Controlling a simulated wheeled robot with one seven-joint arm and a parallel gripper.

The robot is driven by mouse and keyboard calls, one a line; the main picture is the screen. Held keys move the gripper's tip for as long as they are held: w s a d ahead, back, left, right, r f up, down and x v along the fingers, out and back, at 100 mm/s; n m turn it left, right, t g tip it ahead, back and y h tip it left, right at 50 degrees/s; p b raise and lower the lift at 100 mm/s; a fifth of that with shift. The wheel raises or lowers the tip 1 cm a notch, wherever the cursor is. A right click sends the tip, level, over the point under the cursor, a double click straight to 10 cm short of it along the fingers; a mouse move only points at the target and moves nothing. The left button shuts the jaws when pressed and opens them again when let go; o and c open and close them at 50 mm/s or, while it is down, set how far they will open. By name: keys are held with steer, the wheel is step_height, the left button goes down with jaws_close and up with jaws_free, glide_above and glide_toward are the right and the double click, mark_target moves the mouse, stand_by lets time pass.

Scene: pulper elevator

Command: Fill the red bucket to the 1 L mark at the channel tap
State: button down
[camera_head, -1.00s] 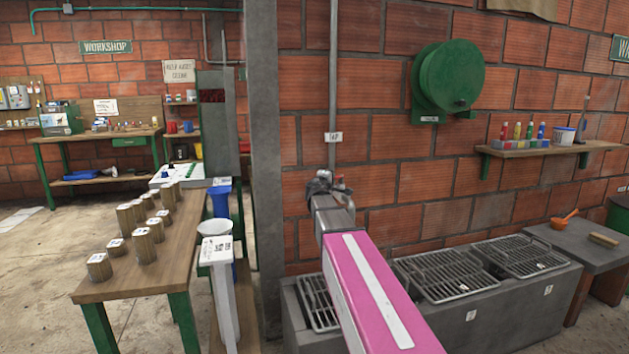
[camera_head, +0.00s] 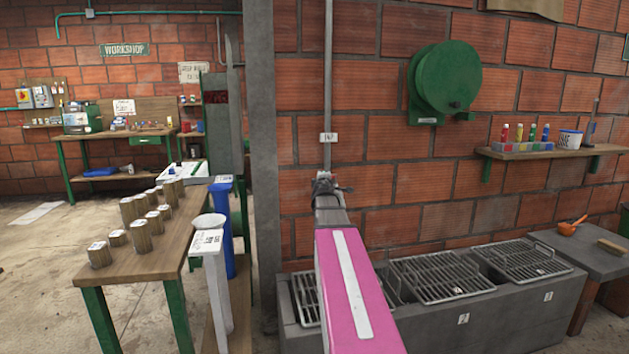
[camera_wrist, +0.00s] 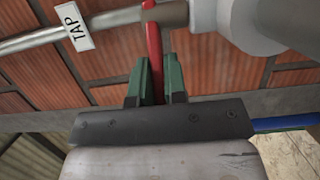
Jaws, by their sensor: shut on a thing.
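My gripper (camera_wrist: 155,72) has green fingers, shut on a red lever (camera_wrist: 153,40) in the wrist view. The lever stands upright between the fingers and meets a brownish valve part (camera_wrist: 172,14) at the tap. A grey pipe beside it carries a TAP label (camera_wrist: 76,31). In the head view my gripper (camera_head: 323,182) is at the foot of the vertical wall pipe (camera_head: 328,90), small and partly hidden by my pink arm. I cannot make out the red bucket, its 1 L mark or any water.
Low grey troughs with metal grates (camera_head: 440,278) run along the wall below, partly behind my arm. A wooden table (camera_head: 150,270) with several wooden cylinders stands left, beside a white-topped post (camera_head: 212,270) and a blue one (camera_head: 226,225). A side bench (camera_head: 590,265) holds an orange scoop (camera_head: 568,227).

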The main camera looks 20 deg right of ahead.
stand_by(0.5)
steer(key=c, duration=1.2)
jaws_free()
steer(key=shift+o, duration=0.2)
steer(key=shift+s, duration=0.1)
steer(key=v, duration=1)
steer(key=shift+s, duration=0.4)
